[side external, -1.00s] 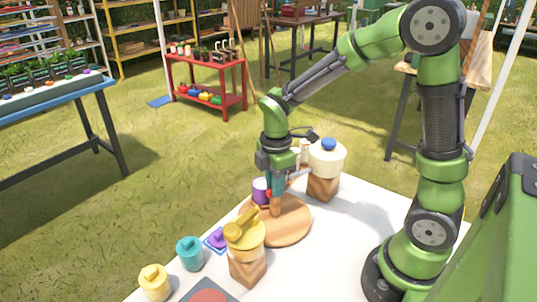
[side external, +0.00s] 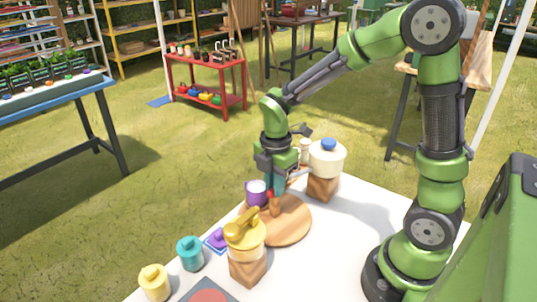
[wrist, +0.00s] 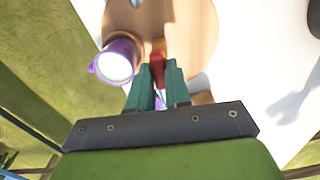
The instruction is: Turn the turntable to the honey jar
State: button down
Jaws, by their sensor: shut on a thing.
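The turntable is a round wooden disc (side external: 291,226) on the white table; it also shows in the wrist view (wrist: 190,35). A red-topped peg (wrist: 157,60) stands on it near its edge. My gripper (side external: 275,190) points down, its teal fingers (wrist: 158,75) shut on this peg. A purple cup with a white top (side external: 256,192) is beside the fingers at the disc's far left; it also shows in the wrist view (wrist: 117,63). I cannot tell which container is the honey jar; a yellow-topped one (side external: 244,232) on a wooden block stands in front of the disc.
A cream container with a blue knob (side external: 327,158) on a wooden block stands behind the disc. A teal jar (side external: 189,253), a yellow jar (side external: 154,282) and a purple piece (side external: 217,239) are at front left. The table right of the disc is clear.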

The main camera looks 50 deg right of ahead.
jog(key=shift+n, duration=2.4)
jog(key=shift+r+n, duration=0.1)
jog(key=shift+n, duration=4.7)
jog(key=shift+d+n, duration=0.1)
jog(key=shift+n, duration=2.4)
jog(key=c, duration=1.1)
grip_release()
jog(key=shift+o, duration=0.2)
jog(key=shift+m, duration=0.5)
